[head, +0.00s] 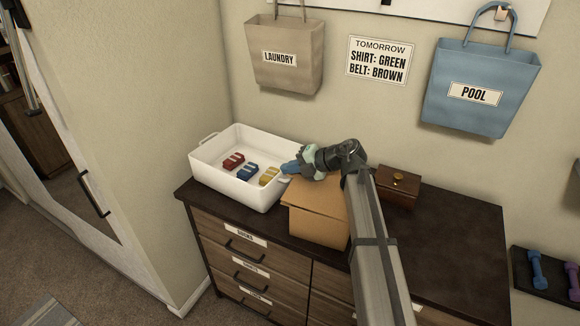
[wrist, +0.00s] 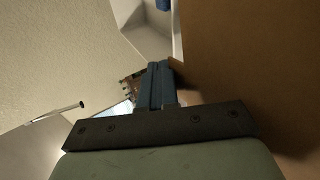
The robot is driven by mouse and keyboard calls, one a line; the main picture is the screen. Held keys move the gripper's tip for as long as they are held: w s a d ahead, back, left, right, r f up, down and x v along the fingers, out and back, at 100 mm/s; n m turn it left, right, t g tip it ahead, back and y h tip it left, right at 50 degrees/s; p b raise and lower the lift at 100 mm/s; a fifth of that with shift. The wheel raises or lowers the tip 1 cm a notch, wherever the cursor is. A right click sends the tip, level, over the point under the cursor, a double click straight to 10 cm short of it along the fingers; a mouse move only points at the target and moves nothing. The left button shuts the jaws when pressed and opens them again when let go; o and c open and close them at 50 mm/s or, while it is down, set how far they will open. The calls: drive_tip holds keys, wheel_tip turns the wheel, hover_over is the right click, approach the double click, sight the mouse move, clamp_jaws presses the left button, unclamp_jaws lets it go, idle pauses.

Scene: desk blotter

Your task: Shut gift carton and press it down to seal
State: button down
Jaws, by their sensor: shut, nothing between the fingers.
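The brown cardboard gift carton (head: 318,228) stands on the dark dresser top, just right of the white tray. Its lighter top panel (head: 312,196) shows beneath my gripper and arm, which hide its right and back parts. I cannot tell whether the lid is fully down. My gripper (head: 290,167) is shut and empty, its blue fingers pointing left, over the carton's back left side near the tray's right edge. In the wrist view, the shut fingers (wrist: 160,82) sit beside a large brown cardboard surface (wrist: 255,70) on the right.
The white tray (head: 222,188) holds red, blue and yellow items. A small wooden box (head: 397,188) with a gold knob stands behind and right of my arm. The dresser top (head: 460,235) is clear at the right. Laundry (head: 286,55) and pool (head: 480,90) bags hang on the wall.

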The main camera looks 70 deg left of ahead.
drive_tip(key=shift+w+d, duration=0.1)
idle(0.3)
drive_tip(key=shift+w+d+f, duration=0.35)
drive_tip(key=shift+w+d, duration=0.05)
drive_tip(key=shift+w, duration=0.05)
wheel_tip(320, 180, up, 14)
idle(0.6)
